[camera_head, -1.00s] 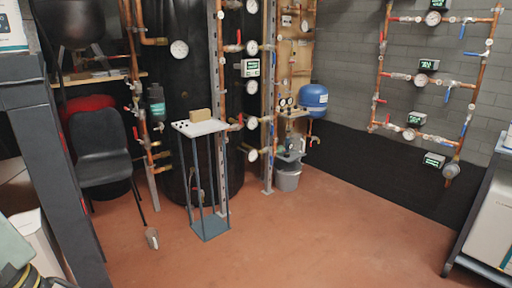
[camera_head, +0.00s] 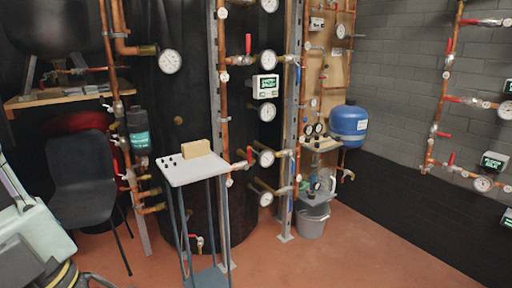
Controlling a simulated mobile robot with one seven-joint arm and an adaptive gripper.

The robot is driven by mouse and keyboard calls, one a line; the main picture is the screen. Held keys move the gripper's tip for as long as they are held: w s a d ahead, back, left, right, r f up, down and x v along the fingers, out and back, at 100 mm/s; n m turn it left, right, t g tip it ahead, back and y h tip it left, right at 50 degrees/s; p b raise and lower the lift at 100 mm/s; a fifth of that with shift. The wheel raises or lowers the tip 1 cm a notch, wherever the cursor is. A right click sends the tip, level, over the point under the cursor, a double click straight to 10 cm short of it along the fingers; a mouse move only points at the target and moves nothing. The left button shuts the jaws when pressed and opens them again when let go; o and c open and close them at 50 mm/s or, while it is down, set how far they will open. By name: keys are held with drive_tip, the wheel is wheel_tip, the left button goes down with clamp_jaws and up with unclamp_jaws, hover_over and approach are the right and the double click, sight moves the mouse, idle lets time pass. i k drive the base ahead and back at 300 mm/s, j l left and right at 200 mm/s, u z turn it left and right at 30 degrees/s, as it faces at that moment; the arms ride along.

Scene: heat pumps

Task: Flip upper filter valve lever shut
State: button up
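A dark cylindrical filter (camera_head: 138,130) with a teal label hangs on the copper pipework at the left, behind the chair's right side. My arm enters at the lower left, with my gripper (camera_head: 96,281) partly showing at the bottom edge, well below and apart from the filter. Its fingertips are cut off or unclear.
A black chair (camera_head: 84,172) stands before the left pipework. A small white-topped stand (camera_head: 195,170) with a tan block (camera_head: 196,150) stands right of the filter. A grey bucket (camera_head: 311,222) and blue tank (camera_head: 348,122) are further back. Red floor (camera_head: 350,250) is clear at the lower right.

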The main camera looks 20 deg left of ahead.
sight(101, 97)
drive_tip(key=i+u, duration=0.45)
drive_tip(key=i+l+u, duration=0.25)
drive_tip(key=u, duration=0.15)
drive_tip(key=i+u, duration=0.1)
drive_tip(key=u, duration=0.65)
drive_tip(key=i+l, duration=1.05)
drive_tip(key=i, duration=0.25)
drive_tip(key=u, duration=1.35)
